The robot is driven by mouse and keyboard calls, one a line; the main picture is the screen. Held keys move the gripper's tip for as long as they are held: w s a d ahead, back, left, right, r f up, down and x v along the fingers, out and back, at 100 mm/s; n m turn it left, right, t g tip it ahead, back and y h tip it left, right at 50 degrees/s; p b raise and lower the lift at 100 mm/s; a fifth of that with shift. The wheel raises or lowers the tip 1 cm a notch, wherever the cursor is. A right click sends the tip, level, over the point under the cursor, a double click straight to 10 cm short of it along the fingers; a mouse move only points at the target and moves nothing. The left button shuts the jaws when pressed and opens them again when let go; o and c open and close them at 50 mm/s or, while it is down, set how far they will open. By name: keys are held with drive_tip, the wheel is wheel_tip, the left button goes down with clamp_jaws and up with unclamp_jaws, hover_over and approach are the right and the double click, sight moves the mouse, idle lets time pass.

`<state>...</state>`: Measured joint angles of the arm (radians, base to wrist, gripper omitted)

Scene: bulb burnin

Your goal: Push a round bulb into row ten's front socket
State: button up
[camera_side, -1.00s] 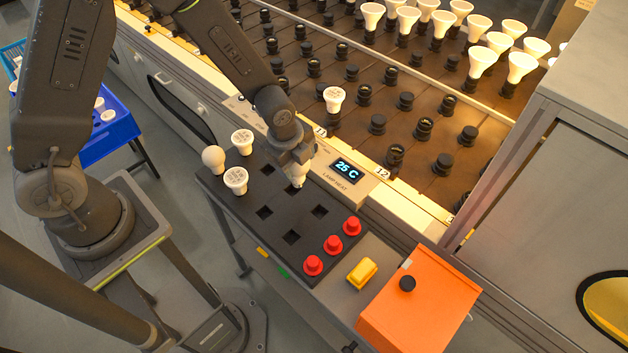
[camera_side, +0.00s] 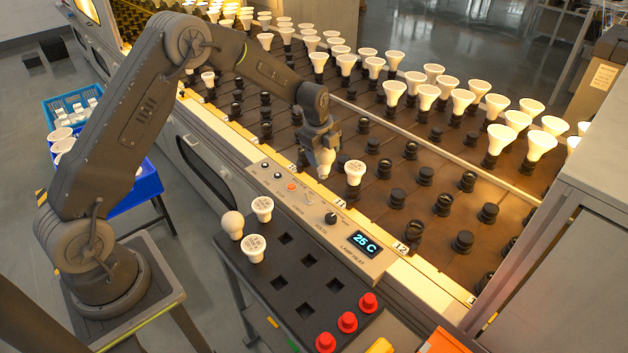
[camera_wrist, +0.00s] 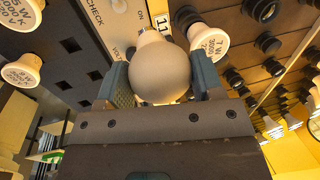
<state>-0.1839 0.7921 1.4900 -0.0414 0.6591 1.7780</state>
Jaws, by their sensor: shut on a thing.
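My gripper (camera_side: 321,160) is shut on a round white bulb (camera_wrist: 160,70), its globe between the two finger pads in the wrist view. In the side view the bulb (camera_side: 325,172) shows small below the fingers, above the near edge of the socket bed. A reflector bulb (camera_side: 355,171) stands in a front socket just to its right; it also shows in the wrist view (camera_wrist: 208,41). A tag reading 11 (camera_wrist: 158,46) shows behind the held bulb. I cannot tell which socket lies under the bulb. Another round bulb (camera_side: 232,225) stands in the black rack (camera_side: 268,277).
Two reflector bulbs (camera_side: 262,208) (camera_side: 254,247) and several red-topped pieces (camera_side: 347,321) stand in the rack. A control panel (camera_side: 318,212) reading 25 C lies between rack and bed. Black sockets fill the bed; reflector bulbs (camera_side: 430,95) crowd its far side.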

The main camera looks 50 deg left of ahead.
drive_tip(key=w+a+r, duration=0.1)
drive_tip(key=w+a, duration=0.3)
drive_tip(key=a, duration=0.5)
drive_tip(key=w+a+r, duration=0.2)
drive_tip(key=w+a, duration=0.2)
drive_tip(key=a, duration=0.5)
drive_tip(key=shift+s+x, duration=0.2)
drive_tip(key=shift+x, duration=1.05)
drive_tip(key=shift+s+x, duration=0.15)
drive_tip(key=shift+x, duration=1.15)
drive_tip(key=shift+f, duration=0.35)
drive_tip(key=shift+f, duration=0.35)
drive_tip(key=shift+f, duration=0.35)
drive_tip(key=shift+f, duration=0.5)
drive_tip(key=shift+f, duration=0.2)
